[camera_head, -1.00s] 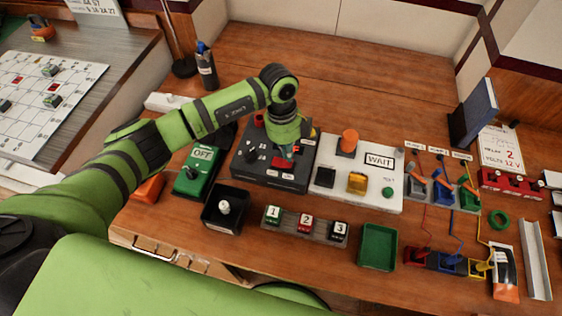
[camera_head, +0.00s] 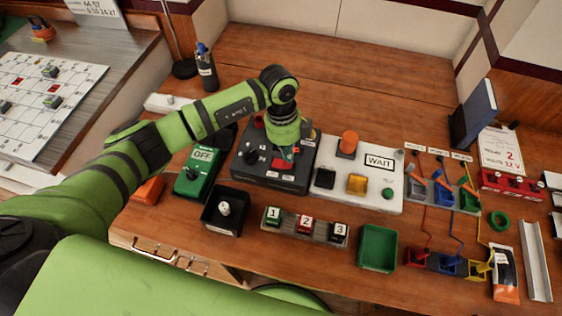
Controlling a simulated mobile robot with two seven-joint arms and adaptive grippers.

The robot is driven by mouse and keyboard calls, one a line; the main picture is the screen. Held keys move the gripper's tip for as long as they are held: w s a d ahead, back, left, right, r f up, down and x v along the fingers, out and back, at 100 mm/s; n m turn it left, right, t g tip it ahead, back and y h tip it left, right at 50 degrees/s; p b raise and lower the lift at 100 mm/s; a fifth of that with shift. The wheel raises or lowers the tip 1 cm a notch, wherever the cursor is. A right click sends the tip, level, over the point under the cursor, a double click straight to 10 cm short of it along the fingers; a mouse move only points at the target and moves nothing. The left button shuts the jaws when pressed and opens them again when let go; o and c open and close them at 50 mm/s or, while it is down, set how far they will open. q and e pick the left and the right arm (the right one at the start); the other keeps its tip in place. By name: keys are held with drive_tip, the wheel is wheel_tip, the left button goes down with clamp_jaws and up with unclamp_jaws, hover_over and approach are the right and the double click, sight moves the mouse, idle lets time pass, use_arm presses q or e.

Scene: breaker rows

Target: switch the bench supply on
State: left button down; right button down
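The bench supply looks to be the dark box (camera_head: 244,171) at the middle of the bench, with a black knob (camera_head: 250,158) and a red part (camera_head: 283,163) on its top. My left gripper (camera_head: 287,154) points down over the right half of this box, just above or at the red part. Its fingers are small and partly hidden by the wrist, so I cannot tell whether they are open or touching. A green box with an OFF label (camera_head: 203,154) stands to the left of the dark box. My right gripper is not in view.
A white panel (camera_head: 334,193) with an orange knob, a yellow button and a WAIT sign stands right of the box. In front are a black tray (camera_head: 214,219), numbered blocks (camera_head: 305,223) and a green tray (camera_head: 378,248). Coloured levers (camera_head: 443,190) stand farther right.

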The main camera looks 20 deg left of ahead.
sight(287, 164)
use_arm(q)
drive_tip(key=shift+f+b, duration=1)
drive_tip(key=shift+f, duration=0.45)
idle(0.6)
drive_tip(key=shift+r, duration=0.1)
wheel_tip(287, 164, up, 7)
drive_tip(key=p, duration=0.6)
idle(0.4)
